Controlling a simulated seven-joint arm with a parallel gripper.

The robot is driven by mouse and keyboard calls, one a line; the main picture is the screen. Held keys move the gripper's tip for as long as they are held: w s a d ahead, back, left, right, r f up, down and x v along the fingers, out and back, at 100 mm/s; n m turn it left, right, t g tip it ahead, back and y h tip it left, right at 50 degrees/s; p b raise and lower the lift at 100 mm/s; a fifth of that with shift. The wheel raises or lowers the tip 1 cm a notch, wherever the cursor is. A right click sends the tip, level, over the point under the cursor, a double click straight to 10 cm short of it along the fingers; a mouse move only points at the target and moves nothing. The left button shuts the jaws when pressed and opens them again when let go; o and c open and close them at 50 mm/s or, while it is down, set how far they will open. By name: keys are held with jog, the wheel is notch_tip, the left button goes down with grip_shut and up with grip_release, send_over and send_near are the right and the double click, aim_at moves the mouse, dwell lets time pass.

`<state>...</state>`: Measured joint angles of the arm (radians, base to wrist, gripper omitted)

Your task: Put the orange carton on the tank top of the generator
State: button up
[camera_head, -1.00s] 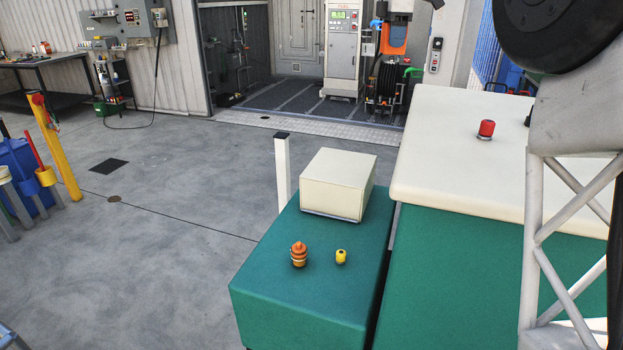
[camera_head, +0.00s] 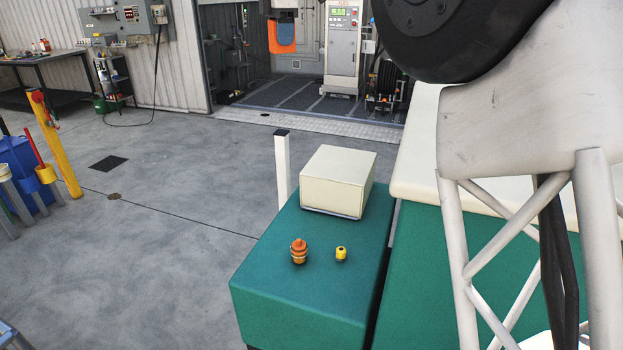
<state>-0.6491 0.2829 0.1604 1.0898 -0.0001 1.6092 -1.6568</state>
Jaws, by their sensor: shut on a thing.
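The orange carton (camera_head: 282,37) hangs at the top of the view, left of the white cabinet with the green display. My gripper (camera_head: 283,13) is shut on it from above, partly cut off by the top edge. The finger contact is too small to see clearly. The generator (camera_head: 510,265) is a large green body with a cream top, partly hidden by my arm. A lower green block, which looks like its tank top (camera_head: 275,215), stands to its left. On it are a cream box (camera_head: 338,180), an orange ringed cap (camera_head: 299,251) and a small yellow cap (camera_head: 341,254).
A white post (camera_head: 282,170) stands behind the green block. The block's front left is clear around the caps. A yellow bollard (camera_head: 55,145) and blue containers stand far left. A workbench (camera_head: 40,60) is at the back left.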

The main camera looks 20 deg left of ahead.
jog(key=s+a, duration=0.3)
send_over(279, 240)
notch_tip(279, 240, down, 50)
jog(key=shift+n, duration=0.3)
jog(key=shift+s+f, duration=0.1)
jog(key=shift+f, duration=0.05)
jog(key=shift+f, duration=2.45)
jog(key=shift+f, duration=2.5)
jog(key=shift+f, duration=0.1)
jog(key=o, duration=1)
